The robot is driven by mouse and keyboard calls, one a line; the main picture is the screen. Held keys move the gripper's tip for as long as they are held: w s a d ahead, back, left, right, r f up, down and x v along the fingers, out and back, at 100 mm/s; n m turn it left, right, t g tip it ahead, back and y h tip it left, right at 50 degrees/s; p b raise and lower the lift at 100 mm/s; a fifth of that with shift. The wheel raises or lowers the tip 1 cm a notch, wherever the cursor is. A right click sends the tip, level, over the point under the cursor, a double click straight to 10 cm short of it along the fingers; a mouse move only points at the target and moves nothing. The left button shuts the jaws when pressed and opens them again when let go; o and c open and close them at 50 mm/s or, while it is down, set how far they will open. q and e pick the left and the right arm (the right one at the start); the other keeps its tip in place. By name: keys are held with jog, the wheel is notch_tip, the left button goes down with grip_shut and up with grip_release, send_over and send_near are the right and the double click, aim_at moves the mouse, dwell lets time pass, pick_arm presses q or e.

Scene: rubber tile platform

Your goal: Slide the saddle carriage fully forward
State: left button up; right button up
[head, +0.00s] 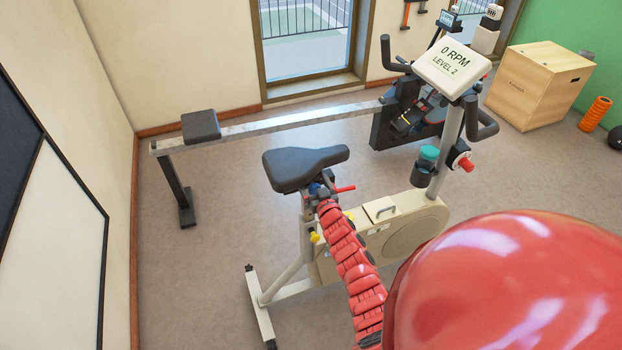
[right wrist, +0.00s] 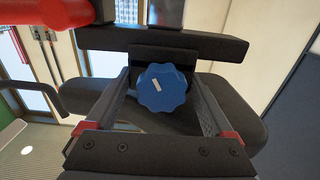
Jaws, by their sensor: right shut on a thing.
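The exercise bike's dark saddle (head: 303,165) sits on its post, its nose pointing right toward the handlebars. My right arm reaches up to just under the saddle, where my right gripper (head: 322,190) shows small and partly covered. In the right wrist view, a blue lobed knob (right wrist: 162,90) with a white mark lies between the fingers. Behind it is the dark block of the saddle carriage (right wrist: 150,55). The dark saddle (right wrist: 245,105) shows behind the fingers. My left gripper is out of view.
A red lever (head: 344,188) sticks out beside the gripper, under the saddle. The bike's console (head: 452,67) reads 0 RPM, Level 2. A rowing machine rail (head: 280,121) runs behind the bike. A wooden box (head: 535,85) stands at the back right. Floor left of the bike is clear.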

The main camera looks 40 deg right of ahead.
grip_shut()
jog(key=shift+d, duration=0.1)
jog(key=shift+s+d, duration=0.1)
jog(key=shift+d, duration=0.2)
jog(key=d, duration=0.1)
jog(key=s+d+p, duration=0.1)
jog(key=d, duration=0.1)
jog(key=shift+d, duration=0.25)
jog(key=o, duration=1.2)
grip_release()
jog(key=shift+o, duration=0.6)
jog(key=shift+d, duration=0.15)
